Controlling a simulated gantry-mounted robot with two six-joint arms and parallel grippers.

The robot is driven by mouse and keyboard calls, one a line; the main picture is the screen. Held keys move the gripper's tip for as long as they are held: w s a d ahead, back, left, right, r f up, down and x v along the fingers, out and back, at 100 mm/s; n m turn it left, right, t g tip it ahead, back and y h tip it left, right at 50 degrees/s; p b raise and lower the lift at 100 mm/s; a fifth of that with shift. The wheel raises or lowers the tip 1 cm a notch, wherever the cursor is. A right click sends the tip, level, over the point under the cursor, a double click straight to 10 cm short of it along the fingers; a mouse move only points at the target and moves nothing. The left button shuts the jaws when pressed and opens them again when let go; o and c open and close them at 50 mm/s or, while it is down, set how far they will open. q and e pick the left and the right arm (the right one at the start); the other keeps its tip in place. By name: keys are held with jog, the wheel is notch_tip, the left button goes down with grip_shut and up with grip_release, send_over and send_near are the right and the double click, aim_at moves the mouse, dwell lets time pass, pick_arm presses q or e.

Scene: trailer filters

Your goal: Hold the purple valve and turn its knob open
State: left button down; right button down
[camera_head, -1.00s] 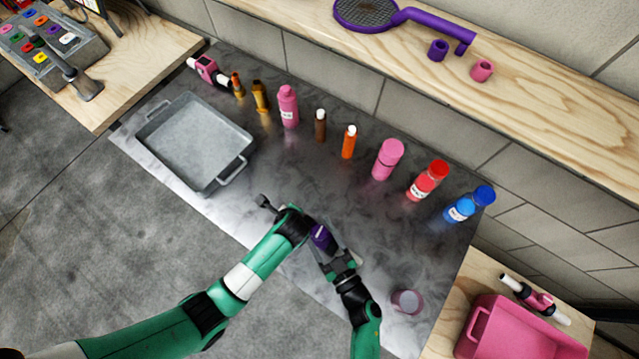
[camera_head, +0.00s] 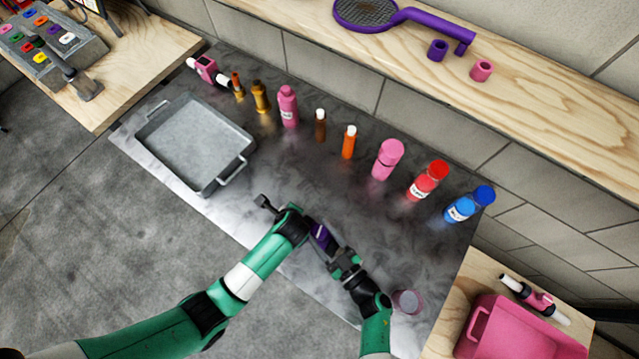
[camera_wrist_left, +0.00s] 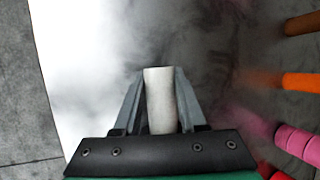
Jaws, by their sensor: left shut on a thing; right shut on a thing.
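The purple valve (camera_head: 322,237) is over the front part of the dark table, between my two grippers. Only its purple part shows in the head view; the rest is hidden by my left wrist and right gripper. In the left wrist view my left gripper (camera_wrist_left: 160,76) is shut on a white pipe end of the valve (camera_wrist_left: 160,100). My right gripper (camera_head: 332,250) is shut on the purple part from the lower right. I cannot see the exact turn of the knob.
A grey tray (camera_head: 237,173) lies to the left. Several bottles stand in a row along the back, from a pink one (camera_head: 288,107) to a blue one (camera_head: 470,205). A round cup (camera_head: 408,301) stands close to my right wrist. A pink bin (camera_head: 480,335) is at the right.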

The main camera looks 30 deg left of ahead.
jog(key=c, duration=0.5)
grip_release()
jog(key=v, duration=1.2)
jog(key=shift+s, duration=0.1)
